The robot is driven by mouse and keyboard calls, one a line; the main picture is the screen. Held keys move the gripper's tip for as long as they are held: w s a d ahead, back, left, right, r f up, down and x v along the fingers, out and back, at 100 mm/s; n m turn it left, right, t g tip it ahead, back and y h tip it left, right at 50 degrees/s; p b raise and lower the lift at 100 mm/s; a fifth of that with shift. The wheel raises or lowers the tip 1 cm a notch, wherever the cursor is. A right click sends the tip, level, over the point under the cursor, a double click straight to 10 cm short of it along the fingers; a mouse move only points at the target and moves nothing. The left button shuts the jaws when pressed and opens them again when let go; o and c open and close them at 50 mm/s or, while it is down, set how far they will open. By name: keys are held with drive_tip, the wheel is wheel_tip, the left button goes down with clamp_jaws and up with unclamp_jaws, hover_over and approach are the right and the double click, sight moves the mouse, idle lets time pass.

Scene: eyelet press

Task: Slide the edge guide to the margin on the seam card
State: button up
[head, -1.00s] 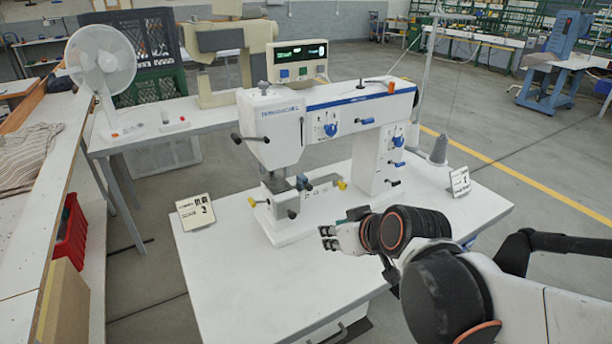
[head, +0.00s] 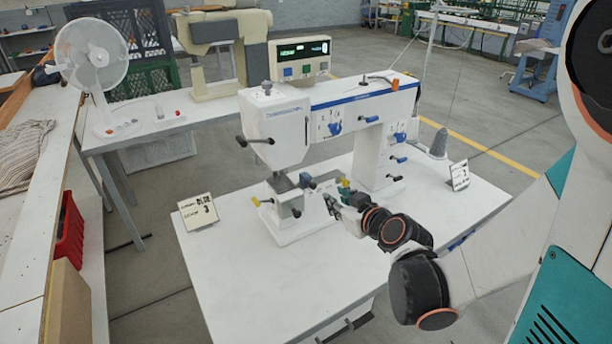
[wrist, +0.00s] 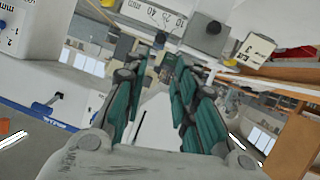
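The white eyelet press (head: 290,135) stands on a white table. On its low bed, a grey sliding block (head: 304,181), apparently the edge guide, sits by a yellow knob (head: 345,184). The wrist view shows a millimetre scale (wrist: 163,14) and a dark grey block (wrist: 205,24) beside it. A small white card (head: 198,212) stands left of the press, its print too small to read surely; it seems to show in the wrist view (wrist: 255,50). My gripper (head: 332,203) is just right of the bed, near the yellow knob. Its green fingers (wrist: 155,95) are apart, with nothing between them.
Another card (head: 459,176) stands at the table's right, near a grey thread cone (head: 438,145). Another yellow knob (head: 255,201) sticks out at the bed's left. The press head overhangs the bed. The table's front (head: 270,285) is clear.

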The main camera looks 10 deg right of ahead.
sight(314, 186)
drive_tip(key=b+x, duration=0.4)
drive_tip(key=x, duration=0.9)
drive_tip(key=shift+w+a+f, duration=0.1)
drive_tip(key=shift+w+f, duration=0.05)
drive_tip(key=shift+w, duration=0.15)
clamp_jaws()
